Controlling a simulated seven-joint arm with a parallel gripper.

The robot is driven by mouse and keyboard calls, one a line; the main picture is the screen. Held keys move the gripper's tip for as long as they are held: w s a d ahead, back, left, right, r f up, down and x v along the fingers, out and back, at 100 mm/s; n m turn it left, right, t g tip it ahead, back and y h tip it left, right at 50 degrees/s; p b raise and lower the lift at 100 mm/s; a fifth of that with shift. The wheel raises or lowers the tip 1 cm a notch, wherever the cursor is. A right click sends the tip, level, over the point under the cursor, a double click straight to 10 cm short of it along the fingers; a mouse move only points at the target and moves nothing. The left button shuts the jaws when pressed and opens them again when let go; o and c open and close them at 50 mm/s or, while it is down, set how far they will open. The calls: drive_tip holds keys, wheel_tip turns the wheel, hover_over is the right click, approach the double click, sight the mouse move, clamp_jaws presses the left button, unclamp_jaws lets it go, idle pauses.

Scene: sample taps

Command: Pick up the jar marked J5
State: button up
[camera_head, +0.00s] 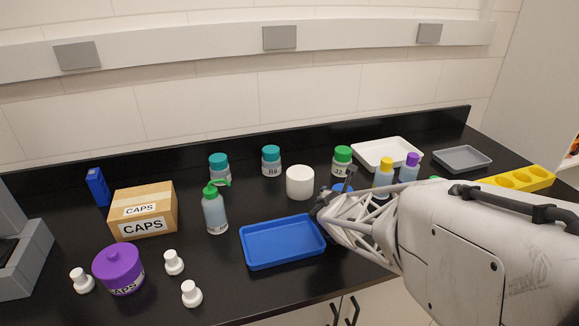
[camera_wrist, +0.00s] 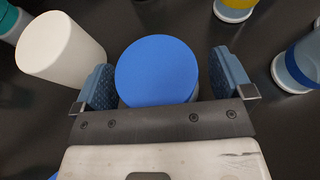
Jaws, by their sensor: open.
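A blue-lidded jar (camera_wrist: 156,70) stands between the two open fingers of my gripper (camera_wrist: 165,88) in the wrist view, apparently not squeezed. Its label is hidden, so I cannot tell its marking. In the head view a bit of its blue lid (camera_head: 343,187) shows behind my gripper (camera_head: 333,203). No label reading J5 is legible. A green-capped jar (camera_head: 342,160) at the back seems marked J2, and a teal-capped jar (camera_head: 271,160) carries a label that may read R6. Yellow-capped (camera_head: 384,173) and purple-capped (camera_head: 409,167) jars stand right of my gripper with no legible marks.
A white cylinder (camera_head: 300,183) stands close left of the blue-lidded jar. A blue tray (camera_head: 283,242) lies in front. A squeeze bottle (camera_head: 215,211), a caps box (camera_head: 143,211) and a purple tub (camera_head: 118,269) are left. White (camera_head: 386,153) and grey (camera_head: 462,159) trays are back right.

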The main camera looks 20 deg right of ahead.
drive_tip(key=c, duration=1.1)
drive_tip(key=shift+r, duration=0.15)
drive_tip(key=shift+r, duration=1.45)
drive_tip(key=shift+s+r, duration=0.1)
drive_tip(key=shift+r, duration=0.15)
drive_tip(key=s+a, duration=0.1)
drive_tip(key=s, duration=0.4)
drive_tip(key=s+a+r, duration=0.1)
drive_tip(key=s+a, duration=0.1)
drive_tip(key=s, duration=0.3)
drive_tip(key=s+a, duration=0.1)
drive_tip(key=s, duration=0.4)
drive_tip(key=shift+a+r, duration=0.15)
drive_tip(key=shift+a, duration=0.2)
